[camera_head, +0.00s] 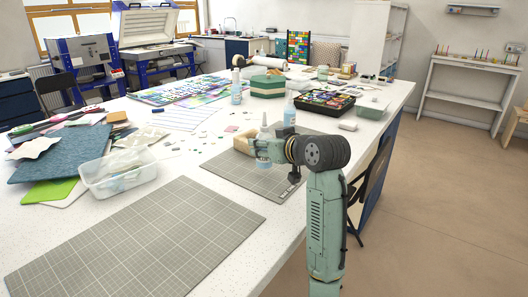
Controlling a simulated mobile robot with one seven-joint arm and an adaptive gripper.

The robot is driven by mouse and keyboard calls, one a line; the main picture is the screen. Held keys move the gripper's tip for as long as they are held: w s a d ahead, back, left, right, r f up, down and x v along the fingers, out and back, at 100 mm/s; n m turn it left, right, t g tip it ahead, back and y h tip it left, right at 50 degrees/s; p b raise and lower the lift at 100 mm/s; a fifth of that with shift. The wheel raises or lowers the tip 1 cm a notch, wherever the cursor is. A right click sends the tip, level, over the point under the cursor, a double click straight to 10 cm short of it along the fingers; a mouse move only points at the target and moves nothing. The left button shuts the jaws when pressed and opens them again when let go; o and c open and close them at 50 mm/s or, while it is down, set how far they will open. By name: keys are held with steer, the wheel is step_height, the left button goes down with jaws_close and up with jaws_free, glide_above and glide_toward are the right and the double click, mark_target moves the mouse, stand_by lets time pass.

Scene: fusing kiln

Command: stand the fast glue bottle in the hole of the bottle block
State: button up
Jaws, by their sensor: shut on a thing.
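The fast glue bottle (263,163) is upright in my gripper (264,148). Its pale nozzle shows above the fingers and its light blue lower part below them. My gripper reaches in from the right and is shut around the bottle's middle. The pale wooden bottle block (242,143) is just behind and left of the bottle, by the far grey cutting mat. The bottle and gripper hide part of the block, and its hole cannot be made out. I cannot tell the gap between the bottle's base and the mat.
Another blue bottle (289,113) stands behind my gripper, with a dark tray (325,102) beyond it. A clear plastic box (118,174) is at left. The near cutting mat (135,238) is bare. Small scraps lie left of the block.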

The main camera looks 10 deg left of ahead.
steer(key=shift+w+a+f, duration=0.1)
steer(key=shift+w, duration=0.05)
steer(key=shift+f+p, duration=0.55)
steer(key=shift+f, duration=1.1)
steer(key=shift+f, duration=0.2)
steer(key=o, duration=0.7)
steer(key=shift+r, duration=0.2)
steer(key=b+v, duration=0.2)
steer(key=v, duration=1)
steer(key=shift+b, duration=0.3)
